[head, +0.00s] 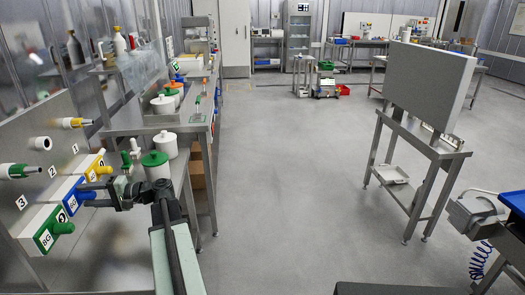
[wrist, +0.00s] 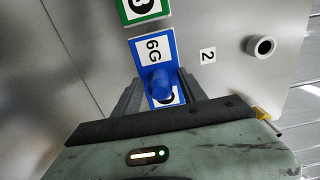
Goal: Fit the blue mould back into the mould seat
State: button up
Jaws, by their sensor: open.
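The blue mould (head: 70,200) stands in a row between a green mould (head: 46,238) and a yellow mould (head: 93,170), below the slanted panel at left. In the wrist view the blue mould (wrist: 152,48) has a white label and a round blue knob. My gripper (wrist: 159,92) is open, one finger on each side of that knob; I cannot tell whether they touch it. In the head view my gripper (head: 103,199) reaches to the blue mould from the right. A bare round seat (head: 40,143) with a dark hole is on the panel by label 2; it also shows in the wrist view (wrist: 262,46).
A yellow-tipped fitting (head: 75,123) and a green-tipped fitting (head: 18,171) jut from the panel on either side of the bare seat. The floor (head: 290,180) at centre is clear.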

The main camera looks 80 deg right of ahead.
dwell(0.6)
grip_shut()
jog(key=shift+s+d, duration=0.2)
jog(key=shift+s, duration=0.4)
dwell(0.6)
jog(key=shift+v, duration=3.15)
